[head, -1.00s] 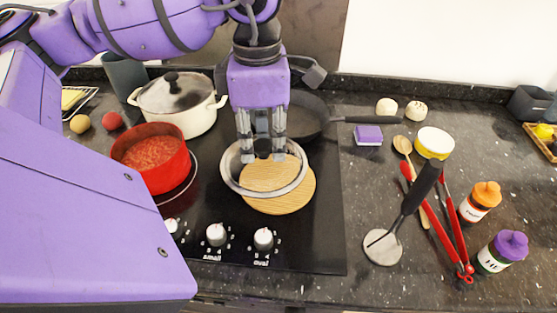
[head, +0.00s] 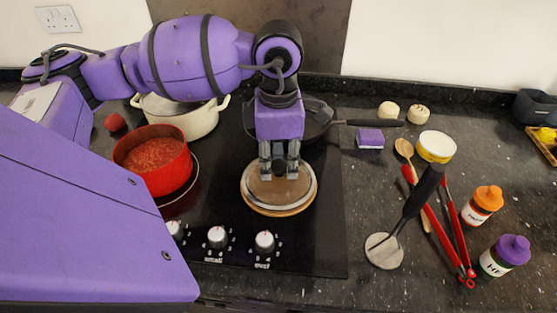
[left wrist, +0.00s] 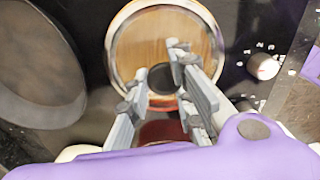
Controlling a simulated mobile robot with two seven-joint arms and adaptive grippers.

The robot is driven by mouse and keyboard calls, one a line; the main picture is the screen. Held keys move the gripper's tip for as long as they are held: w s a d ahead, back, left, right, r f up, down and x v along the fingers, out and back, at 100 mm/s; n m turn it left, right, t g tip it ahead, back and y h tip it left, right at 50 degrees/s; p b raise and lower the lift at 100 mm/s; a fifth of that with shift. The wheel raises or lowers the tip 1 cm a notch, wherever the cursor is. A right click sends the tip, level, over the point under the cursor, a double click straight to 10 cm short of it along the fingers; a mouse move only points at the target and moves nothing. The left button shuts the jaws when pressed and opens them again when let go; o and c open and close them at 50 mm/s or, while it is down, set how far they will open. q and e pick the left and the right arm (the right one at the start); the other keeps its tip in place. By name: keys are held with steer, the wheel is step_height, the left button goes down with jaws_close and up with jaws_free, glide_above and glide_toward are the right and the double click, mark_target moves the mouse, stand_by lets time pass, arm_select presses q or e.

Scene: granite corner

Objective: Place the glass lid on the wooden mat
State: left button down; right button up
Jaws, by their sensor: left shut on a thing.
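The glass lid (head: 262,190) has a metal rim and a dark knob. It is level over the round wooden mat (head: 293,211), whose edge shows around the front and right of the rim. Whether the lid touches the mat or hangs slightly above it, I cannot tell. My left gripper (head: 279,171) points down from above and is shut on the lid's knob. In the left wrist view the fingers close around the dark knob (left wrist: 161,78), with the wood seen through the lid's glass (left wrist: 150,45). My right gripper is not in view.
The mat lies on the black hob (head: 325,235). A red pot (head: 150,160) of sauce is to its left, a cream pot (head: 195,120) behind left and a dark frying pan (head: 318,120) behind. A spatula (head: 384,250) and red tongs (head: 455,230) lie on the right counter.

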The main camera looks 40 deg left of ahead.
mark_target(278, 163)
arm_select(q)
steer(key=shift+f, duration=0.2)
steer(key=c, duration=1.5)
jaws_free()
steer(key=shift+c, duration=0.2)
step_height(278, 163, up, 12)
steer(key=shift+r, duration=0.2)
